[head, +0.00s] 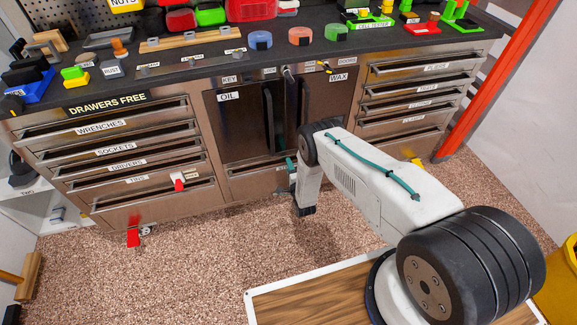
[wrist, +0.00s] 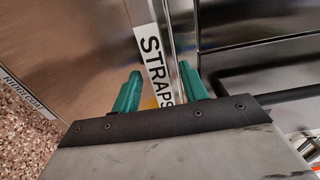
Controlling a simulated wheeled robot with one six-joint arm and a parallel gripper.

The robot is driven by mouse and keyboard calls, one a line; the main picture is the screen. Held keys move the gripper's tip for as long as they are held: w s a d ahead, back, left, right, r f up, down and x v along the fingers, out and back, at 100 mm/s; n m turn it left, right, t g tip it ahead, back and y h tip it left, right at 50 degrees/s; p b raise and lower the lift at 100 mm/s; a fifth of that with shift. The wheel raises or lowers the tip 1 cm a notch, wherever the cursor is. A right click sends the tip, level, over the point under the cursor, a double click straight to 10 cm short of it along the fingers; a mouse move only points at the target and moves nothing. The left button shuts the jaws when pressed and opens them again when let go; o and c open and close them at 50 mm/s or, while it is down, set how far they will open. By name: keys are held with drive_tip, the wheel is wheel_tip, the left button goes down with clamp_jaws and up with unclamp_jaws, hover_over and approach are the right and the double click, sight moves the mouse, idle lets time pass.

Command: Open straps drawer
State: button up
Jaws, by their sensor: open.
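The straps drawer (head: 250,185) is the wide low steel drawer under the two dark doors, and looks shut in the head view. Its right part is hidden behind my arm. In the wrist view its white STRAPS label (wrist: 158,68) sits along a bright metal lip (wrist: 167,38), with the brown drawer front (wrist: 75,45) beside it. My gripper (wrist: 160,75) is open, its teal fingers on either side of the label and lip. I cannot tell whether they touch it. In the head view my gripper (head: 291,172) is at the drawer front, partly hidden.
The dark doors (head: 239,120) with black bar handles stand just above. Labelled drawer stacks flank them on the left (head: 115,150) and right (head: 410,100). A red tag (head: 134,237) hangs low at the left. The speckled floor (head: 200,270) in front is clear.

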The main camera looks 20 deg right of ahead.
drive_tip(key=shift+w, duration=0.75)
